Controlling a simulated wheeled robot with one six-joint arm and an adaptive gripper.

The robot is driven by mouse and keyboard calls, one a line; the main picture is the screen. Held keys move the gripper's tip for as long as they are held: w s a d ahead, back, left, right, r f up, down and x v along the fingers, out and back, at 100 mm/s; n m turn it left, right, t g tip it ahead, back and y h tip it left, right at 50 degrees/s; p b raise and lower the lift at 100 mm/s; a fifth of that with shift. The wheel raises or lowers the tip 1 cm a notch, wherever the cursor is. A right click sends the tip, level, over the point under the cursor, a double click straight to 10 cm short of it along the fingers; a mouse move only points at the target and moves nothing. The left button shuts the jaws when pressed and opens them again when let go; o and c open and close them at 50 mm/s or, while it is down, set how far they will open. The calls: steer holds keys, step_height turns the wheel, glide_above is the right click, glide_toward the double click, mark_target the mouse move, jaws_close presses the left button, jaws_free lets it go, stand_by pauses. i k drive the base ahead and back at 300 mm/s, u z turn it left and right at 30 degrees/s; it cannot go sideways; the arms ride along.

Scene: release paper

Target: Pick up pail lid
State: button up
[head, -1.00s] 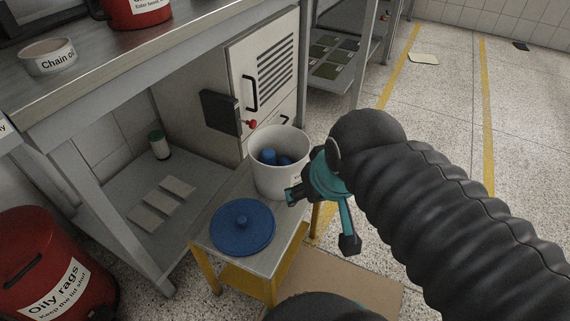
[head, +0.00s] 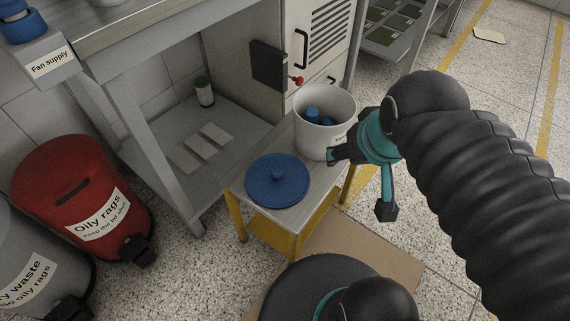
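My gripper (head: 356,181) is to the right of the lid and in front of the pail, apart from the lid. Its two fingers are spread, one toward the pail and one pointing down, with nothing between them.
A red oily rags bin (head: 80,190) and a grey waste bin (head: 40,265) stand at the left. A workbench (head: 150,150) rises behind the stool, with a green-capped container (head: 204,92) on its lower shelf. Cardboard (head: 370,250) lies on the floor by the stool.

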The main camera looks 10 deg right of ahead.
mark_target(276, 180)
steer(key=k, duration=0.5)
steer(key=z, duration=1.85)
steer(key=k, duration=0.95)
steer(key=u, duration=1.65)
steer(key=i, duration=0.5)
steer(key=z, duration=0.1)
